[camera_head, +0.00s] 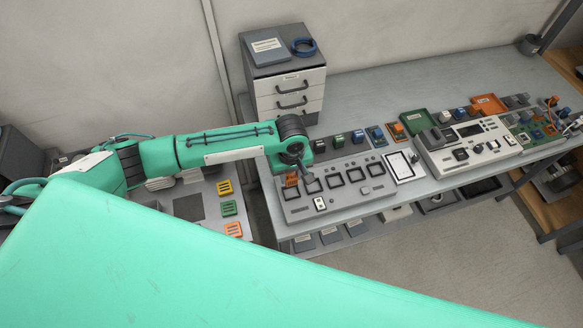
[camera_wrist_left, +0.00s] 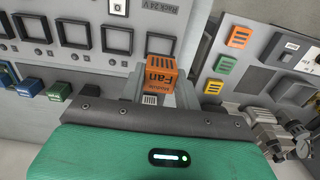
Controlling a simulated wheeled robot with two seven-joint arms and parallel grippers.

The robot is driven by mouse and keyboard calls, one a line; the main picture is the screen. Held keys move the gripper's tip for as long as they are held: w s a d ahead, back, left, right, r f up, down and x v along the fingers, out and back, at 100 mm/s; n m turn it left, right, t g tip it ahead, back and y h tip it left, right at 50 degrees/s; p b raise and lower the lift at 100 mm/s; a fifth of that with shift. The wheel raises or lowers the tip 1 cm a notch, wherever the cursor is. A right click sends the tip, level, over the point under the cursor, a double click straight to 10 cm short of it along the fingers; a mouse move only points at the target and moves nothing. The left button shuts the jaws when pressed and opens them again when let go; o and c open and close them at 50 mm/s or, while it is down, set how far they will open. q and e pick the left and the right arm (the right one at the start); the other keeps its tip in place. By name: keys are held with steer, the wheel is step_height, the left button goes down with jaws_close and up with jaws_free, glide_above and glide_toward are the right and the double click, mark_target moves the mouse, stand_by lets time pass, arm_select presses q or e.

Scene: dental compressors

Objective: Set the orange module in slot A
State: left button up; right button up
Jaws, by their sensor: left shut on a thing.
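The orange module (camera_wrist_left: 160,72), with "Fan" printed on it, is between the fingers of my left gripper (camera_wrist_left: 158,88) in the left wrist view. In the head view the left gripper (camera_head: 292,173) is shut on the orange module (camera_head: 291,181) at the left end of the slot rack (camera_head: 345,204). Slot letters are not readable. My right gripper is not in view.
Several coloured modules (camera_head: 338,141) stand along the rack's back edge. A side panel (camera_head: 190,207) with orange and green vented blocks (camera_head: 229,208) lies left of the rack. A drawer cabinet (camera_head: 285,75) stands behind. A white control unit (camera_head: 466,143) is to the right.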

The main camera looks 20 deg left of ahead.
arm_select(q)
steer(key=shift+w+f+b, duration=0.1)
steer(key=shift+f+b, duration=0.5)
steer(key=shift+f, duration=0.1)
step_height(320, 180, down, 2)
steer(key=b, duration=0.3)
steer(key=shift+f, duration=0.85)
steer(key=shift+p, duration=0.45)
